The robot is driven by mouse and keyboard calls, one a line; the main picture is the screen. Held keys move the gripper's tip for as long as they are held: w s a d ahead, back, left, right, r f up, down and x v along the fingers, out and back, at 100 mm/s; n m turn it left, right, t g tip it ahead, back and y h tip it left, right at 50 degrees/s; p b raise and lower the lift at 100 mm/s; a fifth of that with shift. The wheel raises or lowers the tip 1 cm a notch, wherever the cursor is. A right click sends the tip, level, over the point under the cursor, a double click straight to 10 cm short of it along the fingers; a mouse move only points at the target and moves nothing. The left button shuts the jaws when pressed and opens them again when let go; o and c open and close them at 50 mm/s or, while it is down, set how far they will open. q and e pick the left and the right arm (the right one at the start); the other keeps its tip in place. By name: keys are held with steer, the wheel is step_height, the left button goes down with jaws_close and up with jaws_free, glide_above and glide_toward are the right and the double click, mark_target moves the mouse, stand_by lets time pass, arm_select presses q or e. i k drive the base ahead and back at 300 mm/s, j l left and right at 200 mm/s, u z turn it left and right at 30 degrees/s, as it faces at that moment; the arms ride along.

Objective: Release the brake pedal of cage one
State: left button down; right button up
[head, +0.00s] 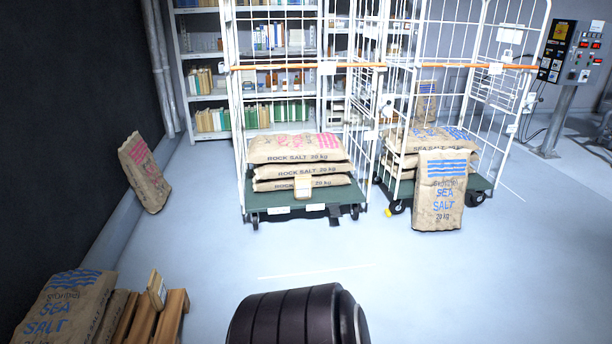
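Two white wire roll cages stand side by side. The left cage (236,120) has a green deck (275,213) with rock salt sacks (296,149) stacked on it. A dark pedal-like part (334,213) shows low at its front right; I cannot tell whether it is pressed. The right cage (545,40) holds sea salt sacks (400,160). A small yellow part (388,212) shows by its front left caster. I cannot read which cage is number one. Neither gripper is in view.
A sea salt sack (441,195) stands upright before the right cage. Another sack (145,172) leans by the left wall. Sea salt sacks (62,305) and a wooden pallet (172,318) are front left. A control panel (572,52) stands right.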

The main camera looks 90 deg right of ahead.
mark_target(334, 209)
steer(key=z, duration=3.05)
steer(key=i+l, duration=0.15)
steer(key=i, duration=0.55)
steer(key=i+l, duration=0.2)
steer(key=i, duration=0.5)
steer(key=i+l, duration=0.15)
steer(key=i, duration=0.55)
steer(key=i+l, duration=0.15)
steer(key=i, duration=0.55)
steer(key=i+l, duration=0.15)
steer(key=i, duration=0.55)
